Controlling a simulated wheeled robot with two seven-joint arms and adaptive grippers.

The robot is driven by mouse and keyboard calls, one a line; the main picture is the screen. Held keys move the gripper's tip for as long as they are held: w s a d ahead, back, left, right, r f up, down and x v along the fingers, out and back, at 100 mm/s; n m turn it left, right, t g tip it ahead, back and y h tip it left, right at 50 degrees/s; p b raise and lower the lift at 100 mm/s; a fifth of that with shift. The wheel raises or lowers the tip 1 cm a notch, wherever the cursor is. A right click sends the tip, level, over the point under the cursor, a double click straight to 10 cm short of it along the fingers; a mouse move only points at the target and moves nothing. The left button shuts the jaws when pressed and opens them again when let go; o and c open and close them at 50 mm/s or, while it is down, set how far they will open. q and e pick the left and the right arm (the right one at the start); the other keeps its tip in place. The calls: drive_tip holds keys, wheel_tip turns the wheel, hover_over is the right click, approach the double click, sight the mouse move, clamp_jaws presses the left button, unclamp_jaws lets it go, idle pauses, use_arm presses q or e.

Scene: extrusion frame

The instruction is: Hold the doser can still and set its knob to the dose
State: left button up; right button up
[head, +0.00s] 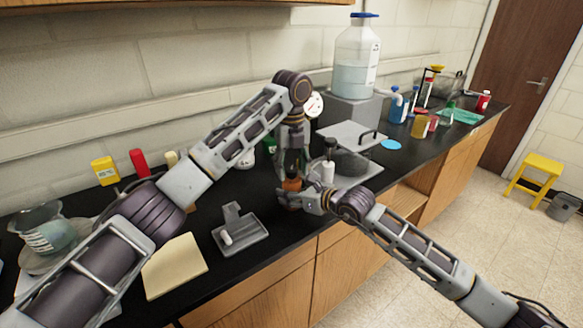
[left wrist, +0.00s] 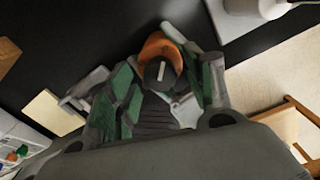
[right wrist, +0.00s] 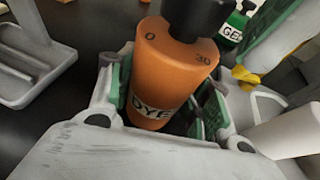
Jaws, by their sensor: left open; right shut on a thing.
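The doser can (head: 292,184) is orange and stands upright on the black bench. The right wrist view shows its DYE label (right wrist: 152,108) and the marks 0 and 30 on its top. Its black knob (right wrist: 196,14) also shows in the left wrist view (left wrist: 153,80), with a white pointer line on it. My right gripper (head: 291,197) is shut on the can's body, a finger on each side (right wrist: 165,92). My left gripper (head: 291,160) points down from above, open, its green-padded fingers on either side of the knob (left wrist: 160,88). Contact with the knob cannot be told.
A grey tray with an upright post (head: 240,238) and a tan pad (head: 174,266) lie left of the can. A balance-like device (head: 350,150) stands close behind right, with a large jug (head: 357,60) beyond. A green bottle (right wrist: 234,27) stands behind the can.

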sight(292, 169)
use_arm(q)
wheel_tip(292, 169, up, 12)
idle(1.1)
drive_tip(key=shift+f, duration=0.1)
